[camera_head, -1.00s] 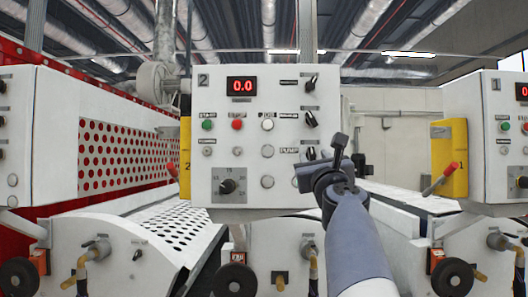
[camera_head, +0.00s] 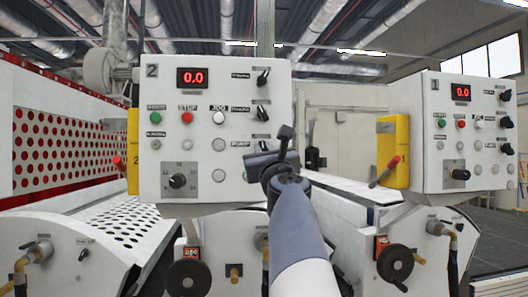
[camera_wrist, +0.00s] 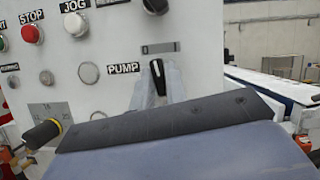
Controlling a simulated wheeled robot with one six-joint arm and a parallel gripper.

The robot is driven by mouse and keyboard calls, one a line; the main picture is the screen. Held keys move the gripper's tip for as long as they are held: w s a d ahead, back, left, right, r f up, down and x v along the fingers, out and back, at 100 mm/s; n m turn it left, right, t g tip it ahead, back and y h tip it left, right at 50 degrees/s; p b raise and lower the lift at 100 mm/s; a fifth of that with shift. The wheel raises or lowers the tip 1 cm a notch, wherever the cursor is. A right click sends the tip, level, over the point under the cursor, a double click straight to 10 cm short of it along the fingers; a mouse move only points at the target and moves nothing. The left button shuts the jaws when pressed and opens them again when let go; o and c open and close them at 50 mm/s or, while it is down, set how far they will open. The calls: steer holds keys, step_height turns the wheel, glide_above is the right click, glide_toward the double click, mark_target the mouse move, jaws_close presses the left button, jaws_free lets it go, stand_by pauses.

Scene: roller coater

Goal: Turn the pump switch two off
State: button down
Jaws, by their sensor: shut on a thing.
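Panel 2 (camera_head: 214,100) is a white control box with a red 0.0 display. Its pump switch is a black knob with a white line, right of the PUMP label (camera_head: 240,143). In the wrist view the knob (camera_wrist: 157,78) stands nearly upright, its top leaning slightly left, below a small scale plate (camera_wrist: 160,47) with a 0 at its left. My gripper (camera_wrist: 157,92) is shut on the knob, with a pale finger on each side. In the head view my gripper (camera_head: 266,156) is at the panel's lower right and covers most of the switch.
Other knobs sit above on the same panel, including one at the top right (camera_head: 263,78). A black selector (camera_head: 178,181) is at the lower left. Panel 1 (camera_head: 465,135) and a yellow box (camera_head: 393,150) stand to the right. Handwheels (camera_head: 395,263) are below.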

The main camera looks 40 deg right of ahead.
steer(key=shift+n, duration=0.3)
steer(key=n+y, duration=0.1)
steer(key=n, duration=0.1)
steer(key=n+y, duration=0.2)
steer(key=n, duration=0.1)
steer(key=shift+n+t, duration=0.3)
steer(key=c, duration=1.4)
jaws_free()
steer(key=shift+c, duration=0.2)
steer(key=b+v, duration=0.4)
steer(key=v, duration=0.7)
steer(key=shift+b, duration=0.3)
